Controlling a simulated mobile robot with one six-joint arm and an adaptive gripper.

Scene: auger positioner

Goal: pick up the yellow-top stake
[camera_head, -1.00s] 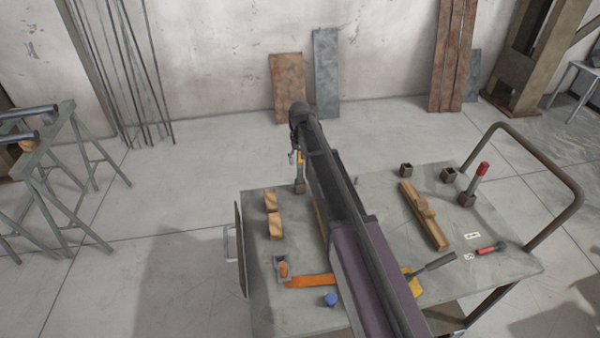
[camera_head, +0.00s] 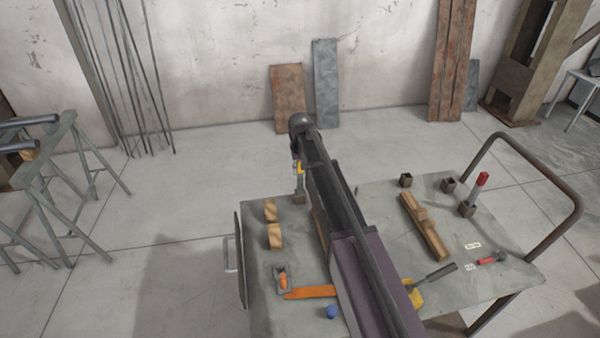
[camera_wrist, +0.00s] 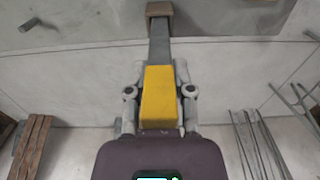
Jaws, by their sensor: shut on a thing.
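The yellow-top stake shows in the wrist view, with its yellow top (camera_wrist: 158,95) between the fingers of my gripper (camera_wrist: 160,92). Its grey shaft runs up the picture into a brown square socket (camera_wrist: 159,9). My gripper is shut on the yellow top. In the head view the stake's yellow part (camera_head: 300,167) is a small patch beside the end of my arm, above a socket (camera_head: 299,197) near the table's far left edge. My arm hides part of that area. The stake's lower end is inside or behind the socket; I cannot tell which.
A red-top stake (camera_head: 481,181) stands in a socket at the right, near two empty-looking sockets. Wooden blocks (camera_head: 275,236), an orange strip (camera_head: 310,292), a blue knob (camera_head: 332,312) and a wooden piece (camera_head: 425,228) lie on the table (camera_head: 375,190). A rail (camera_head: 577,200) bounds its right side.

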